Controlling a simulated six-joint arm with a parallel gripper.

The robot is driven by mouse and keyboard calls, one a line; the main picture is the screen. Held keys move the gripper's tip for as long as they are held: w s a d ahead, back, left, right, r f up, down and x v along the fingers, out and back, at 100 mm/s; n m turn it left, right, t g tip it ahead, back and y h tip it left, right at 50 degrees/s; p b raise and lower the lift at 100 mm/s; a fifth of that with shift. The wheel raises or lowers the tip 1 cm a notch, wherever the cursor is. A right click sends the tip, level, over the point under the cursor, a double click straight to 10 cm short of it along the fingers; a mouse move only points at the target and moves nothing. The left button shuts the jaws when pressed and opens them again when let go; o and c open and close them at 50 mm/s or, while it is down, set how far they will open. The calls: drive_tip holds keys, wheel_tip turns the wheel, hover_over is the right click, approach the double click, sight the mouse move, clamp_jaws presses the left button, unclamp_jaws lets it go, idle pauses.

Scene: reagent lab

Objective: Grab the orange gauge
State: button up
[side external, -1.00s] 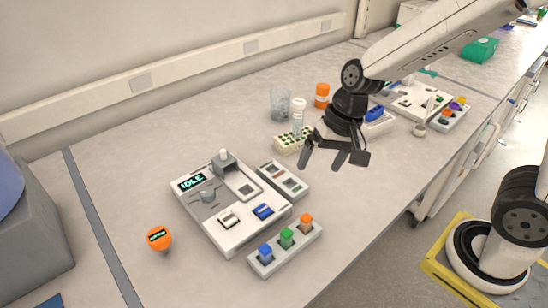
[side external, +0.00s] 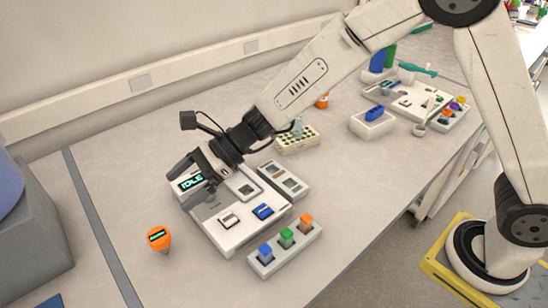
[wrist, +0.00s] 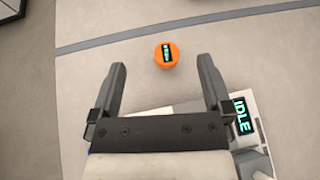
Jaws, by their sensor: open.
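The orange gauge (side external: 159,238) stands on the bench at the lower left in the side view, with a dark display on its face. In the wrist view the gauge (wrist: 166,55) lies ahead of my fingertips, near the middle between them and apart from both. My gripper (wrist: 163,80) is open with nothing between its fingers. In the side view my gripper (side external: 186,180) is above the back left corner of the white device with the IDLE display, up and to the right of the gauge.
The white IDLE device (side external: 240,232) sits right of the gauge. A rack (side external: 285,249) with blue, green and orange pieces is in front of it. A grey box (side external: 32,230) stands at the far left. The bench around the gauge is clear.

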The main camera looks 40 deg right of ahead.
drive_tip(key=w+a+f+m+y, duration=0.1)
drive_tip(key=a+m, duration=0.1)
approach(162, 233)
drive_tip(key=shift+t, duration=0.3)
drive_tip(key=x, duration=0.4)
drive_tip(key=shift+s+a+f, duration=0.2)
drive_tip(key=shift+a+f, duration=0.1)
drive_tip(key=shift+a, duration=0.05)
drive_tip(key=shift+x, duration=1.35)
drive_tip(key=shift+x, duration=2.55)
drive_tip(key=shift+r, duration=0.1)
drive_tip(key=c, duration=1.3)
